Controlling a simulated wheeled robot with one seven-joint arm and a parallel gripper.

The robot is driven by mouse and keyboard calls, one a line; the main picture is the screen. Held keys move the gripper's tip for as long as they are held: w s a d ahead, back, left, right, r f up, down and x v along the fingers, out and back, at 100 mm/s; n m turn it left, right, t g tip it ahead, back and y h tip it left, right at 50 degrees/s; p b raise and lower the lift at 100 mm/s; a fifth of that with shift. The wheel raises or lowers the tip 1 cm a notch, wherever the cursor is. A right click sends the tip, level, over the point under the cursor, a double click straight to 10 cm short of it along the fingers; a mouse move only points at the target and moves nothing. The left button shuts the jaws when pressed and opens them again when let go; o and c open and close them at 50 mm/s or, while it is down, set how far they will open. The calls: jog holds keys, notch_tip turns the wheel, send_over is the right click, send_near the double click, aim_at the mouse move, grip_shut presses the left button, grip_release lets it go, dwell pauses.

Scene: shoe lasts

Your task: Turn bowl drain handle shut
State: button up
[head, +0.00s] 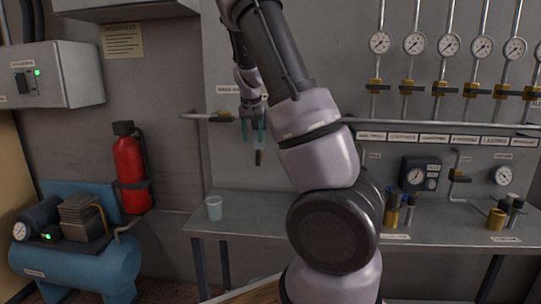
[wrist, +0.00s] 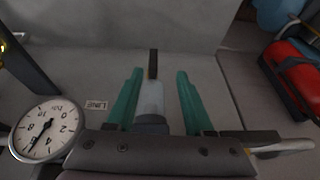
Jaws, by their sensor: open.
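The filter bowl (wrist: 152,98) is a pale, see-through cylinder with a dark collar. In the wrist view it lies between my two teal fingers, with a visible gap on each side. The drain handle (wrist: 152,63) is a narrow dark bar at the bowl's far end, in line with the bowl. In the head view the handle (head: 258,157) shows as a small dark piece hanging just below the fingertips. My gripper (head: 254,137) is open and points down; it also shows in the wrist view (wrist: 159,74). The bowl is mostly hidden by the gripper in the head view.
A round gauge (wrist: 45,130) is close to my gripper's left in the wrist view. A brass-coloured valve (head: 223,117) on a pipe is left of the gripper. The bench (head: 260,205) below holds a cup (head: 214,208). A red extinguisher (head: 130,170) hangs at the left.

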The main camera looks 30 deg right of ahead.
aim_at(258, 152)
jog(key=shift+h, duration=0.3)
jog(key=x, duration=0.4)
jog(key=d+x, duration=0.1)
jog(key=x, duration=0.3)
jog(key=w+x, duration=0.1)
jog(key=x, duration=0.3)
jog(key=shift+d+r, duration=0.2)
jog(key=shift+r, duration=0.15)
jog(key=shift+s, duration=0.1)
grip_shut()
